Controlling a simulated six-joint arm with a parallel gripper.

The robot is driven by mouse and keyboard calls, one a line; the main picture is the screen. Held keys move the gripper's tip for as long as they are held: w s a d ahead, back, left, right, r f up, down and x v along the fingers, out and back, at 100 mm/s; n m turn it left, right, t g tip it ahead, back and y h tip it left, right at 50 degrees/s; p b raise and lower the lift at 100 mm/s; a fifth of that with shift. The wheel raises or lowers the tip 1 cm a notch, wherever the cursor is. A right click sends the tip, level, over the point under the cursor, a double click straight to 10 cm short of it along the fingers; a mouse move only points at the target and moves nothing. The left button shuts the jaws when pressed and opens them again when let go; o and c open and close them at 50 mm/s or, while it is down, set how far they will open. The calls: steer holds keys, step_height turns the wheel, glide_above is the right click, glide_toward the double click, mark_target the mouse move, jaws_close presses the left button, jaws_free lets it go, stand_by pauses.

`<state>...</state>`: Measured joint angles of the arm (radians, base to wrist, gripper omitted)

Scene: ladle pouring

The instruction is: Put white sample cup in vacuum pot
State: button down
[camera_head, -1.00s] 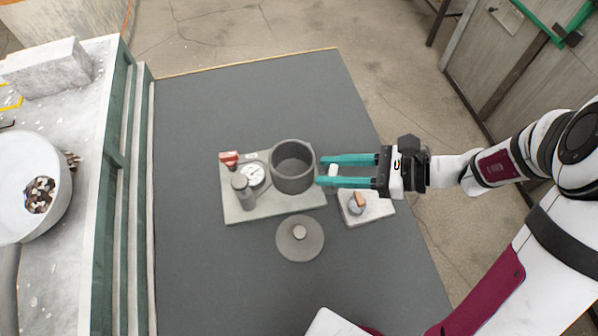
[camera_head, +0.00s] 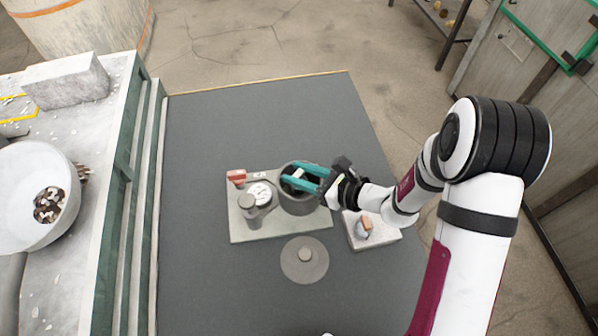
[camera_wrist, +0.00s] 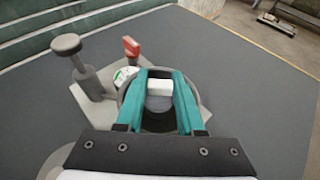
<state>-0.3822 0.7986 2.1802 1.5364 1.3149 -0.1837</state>
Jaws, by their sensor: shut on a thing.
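The white sample cup (camera_wrist: 159,88) is between the teal fingers of my gripper (camera_wrist: 160,95) in the wrist view. In the head view the cup (camera_head: 298,174) shows small and white between the fingertips. My gripper (camera_head: 303,178) is shut on it. The fingers reach over the rim of the dark grey vacuum pot (camera_head: 299,205), and the cup is at the pot's mouth. The pot's dark inside surrounds the cup in the wrist view; how deep the cup sits is hard to tell. The pot's round lid (camera_head: 304,262) lies on the table, off the pot.
The pot stands on a pale base plate (camera_head: 285,234) with a gauge (camera_head: 260,193), a grey cylinder (camera_head: 249,208) and a red-handled valve (camera_head: 237,176). The left and far table (camera_head: 220,120) are clear.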

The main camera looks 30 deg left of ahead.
steer(key=shift+f, duration=0.65)
steer(key=c, duration=0.5)
jaws_free()
steer(key=shift+r, duration=0.15)
